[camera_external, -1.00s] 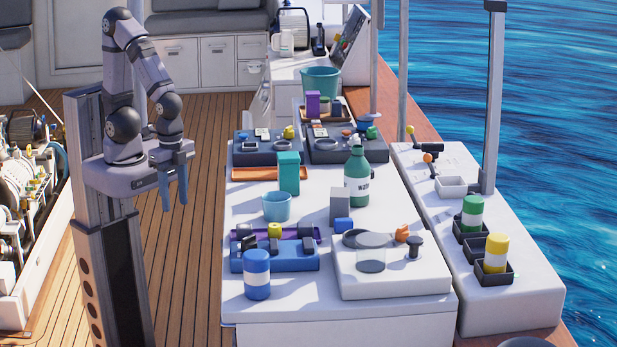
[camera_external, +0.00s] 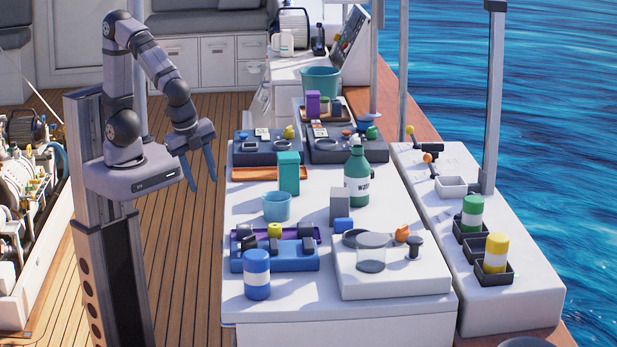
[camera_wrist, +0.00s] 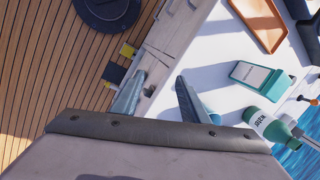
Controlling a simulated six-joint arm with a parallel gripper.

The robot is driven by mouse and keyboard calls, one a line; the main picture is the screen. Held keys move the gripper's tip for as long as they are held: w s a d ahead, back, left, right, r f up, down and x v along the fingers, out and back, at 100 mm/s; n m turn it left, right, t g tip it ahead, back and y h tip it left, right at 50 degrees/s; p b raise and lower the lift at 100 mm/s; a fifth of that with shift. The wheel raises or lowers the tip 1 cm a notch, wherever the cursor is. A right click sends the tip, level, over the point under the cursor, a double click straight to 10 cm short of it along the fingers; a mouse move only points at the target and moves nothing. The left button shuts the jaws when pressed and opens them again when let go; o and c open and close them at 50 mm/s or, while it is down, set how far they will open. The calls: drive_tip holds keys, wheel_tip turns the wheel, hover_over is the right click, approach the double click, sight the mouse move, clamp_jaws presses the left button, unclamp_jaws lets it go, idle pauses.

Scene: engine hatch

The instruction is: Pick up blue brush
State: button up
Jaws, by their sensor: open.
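I cannot make out a blue brush for certain in either view. Blue things on the white table (camera_external: 335,212) are a blue tray (camera_external: 270,263) with small dark parts, a blue and white can (camera_external: 257,276), a light blue cup (camera_external: 277,207) and a small blue block (camera_external: 343,225). My gripper (camera_external: 203,184) is open and empty, in the air left of the table's far half, over the deck side. In the wrist view its two fingers (camera_wrist: 160,76) are spread above the table edge, with a teal box (camera_wrist: 262,77) to their right.
A teal box (camera_external: 289,172), a green bottle (camera_external: 357,177) and a grey block (camera_external: 340,206) stand upright on the table. Dark trays (camera_external: 268,150) with small parts are at the back. An orange tray (camera_external: 270,173) lies flat.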

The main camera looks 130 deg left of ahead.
drive_tip(key=w+a+m+t+y+b, duration=0.1)
drive_tip(key=w+a+m+t+y, duration=0.1)
drive_tip(key=w+a+m+y, duration=0.35)
drive_tip(key=m+t+b, duration=0.3)
drive_tip(key=m+t, duration=0.4)
drive_tip(key=m, duration=1)
approach(337, 232)
drive_tip(key=shift+y, duration=0.45)
drive_tip(key=r, duration=0.1)
drive_tip(key=a+r, duration=0.1)
drive_tip(key=w+a+r, duration=0.1)
drive_tip(key=r, duration=0.1)
wheel_tip(337, 232, down, 3)
drive_tip(key=shift+f+m, duration=0.1)
drive_tip(key=shift+m, duration=0.15)
drive_tip(key=shift+f, duration=0.6)
drive_tip(key=shift+r+p+x, duration=0.2)
drive_tip(key=shift+p+x, duration=1.35)
drive_tip(key=shift+x, duration=2.15)
drive_tip(key=shift+a, duration=0.1)
drive_tip(key=shift+c, duration=0.3)
drive_tip(key=c, duration=0.8)
